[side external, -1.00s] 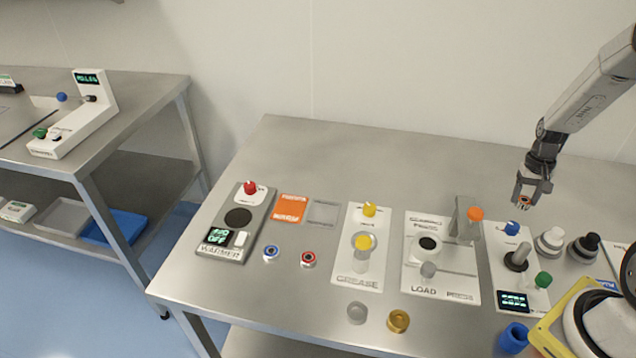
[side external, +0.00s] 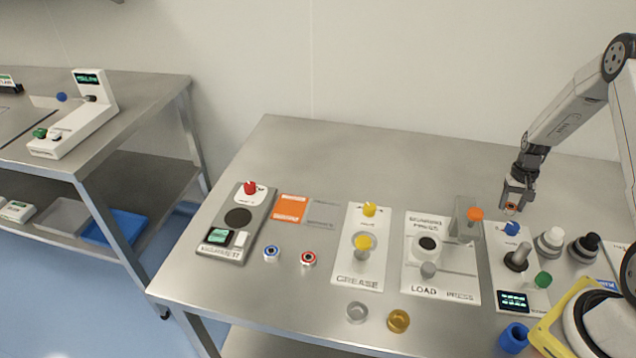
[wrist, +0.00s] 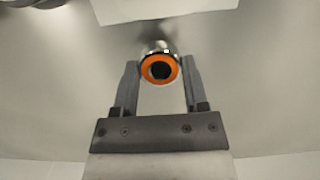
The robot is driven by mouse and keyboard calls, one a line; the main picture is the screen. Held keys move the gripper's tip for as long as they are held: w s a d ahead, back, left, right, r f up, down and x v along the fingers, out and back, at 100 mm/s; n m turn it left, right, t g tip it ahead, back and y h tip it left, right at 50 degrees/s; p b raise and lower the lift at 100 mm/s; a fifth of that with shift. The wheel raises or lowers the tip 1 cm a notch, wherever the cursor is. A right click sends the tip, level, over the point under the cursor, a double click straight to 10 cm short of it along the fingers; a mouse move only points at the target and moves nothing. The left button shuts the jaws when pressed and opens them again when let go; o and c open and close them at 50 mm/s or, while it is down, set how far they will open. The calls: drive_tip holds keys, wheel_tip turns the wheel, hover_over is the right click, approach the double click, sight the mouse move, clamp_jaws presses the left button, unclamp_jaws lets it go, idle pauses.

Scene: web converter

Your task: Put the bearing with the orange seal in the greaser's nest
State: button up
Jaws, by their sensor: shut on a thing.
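My gripper (side external: 516,203) is shut on the bearing with the orange seal (side external: 511,208) and holds it in the air at the right, above the back of the panel with the blue knob. In the wrist view the bearing (wrist: 159,69) sits between the fingertips of my gripper (wrist: 160,78), its orange ring and dark bore facing the camera. The greaser (side external: 346,275) is a white plate marked GREASE, with a yellow knob at its back. Its round nest (side external: 361,241) is partly hidden by a yellow-topped post (side external: 363,243). The greaser is well to the left of my gripper.
A blue-sealed bearing (side external: 271,253) and a red-sealed bearing (side external: 308,259) lie left of the greaser. A warmer (side external: 224,244) is further left. The back of the table is clear.

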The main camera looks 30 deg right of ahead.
drive_tip(key=shift+f, duration=0.7)
drive_tip(key=shift+f, duration=0.15)
drive_tip(key=o, duration=1.2)
drive_tip(key=shift+o, duration=0.2)
wheel_tip(320, 180, up, 12)
drive_tip(key=w+d, duration=0.1)
drive_tip(key=shift+w+d, duration=0.1)
